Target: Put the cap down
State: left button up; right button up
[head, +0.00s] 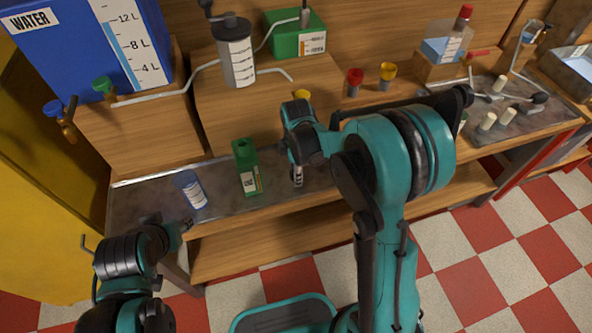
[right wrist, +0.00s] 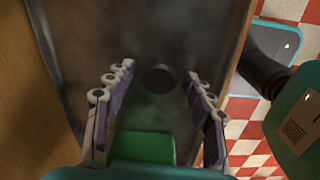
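A small dark round cap (right wrist: 160,77) shows in the right wrist view, over the dark metal worktop (right wrist: 95,25), apparently lying on it. My right gripper (right wrist: 159,71) is open, with its fingers apart on both sides of the cap and a gap to each. In the head view my right gripper (head: 298,176) points down at the worktop, and the cap is hidden. A green container (head: 246,168) with a dark opening on top stands left of it; its green side (right wrist: 145,147) shows in the right wrist view. My left gripper (head: 184,227) is low at the worktop's front edge; its fingers are unclear.
A blue bottle (head: 190,189) stands left of the green container. Wooden blocks (head: 270,110) behind carry a grey measuring cup (head: 235,52) and a blue water tank (head: 90,45). Stoppers (head: 355,78) and small parts sit farther right. The worktop's front edge borders the checkered floor.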

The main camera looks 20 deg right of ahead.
jog(key=shift+r, duration=0.25)
notch_tip(320, 180, up, 11)
jog(key=p, duration=0.4)
jog(key=s+d+r+m+t, duration=0.1)
jog(key=s+r+m+t, duration=0.2)
jog(key=s+m, duration=0.5)
jog(key=s+d+r+m+t, duration=0.1)
jog(key=s+r+m+t, duration=0.3)
jog(key=s+m, duration=0.4)
jog(key=shift+s+d+m+p, duration=0.3)
jog(key=shift+s+d, duration=0.1)
jog(key=shift+s, duration=0.05)
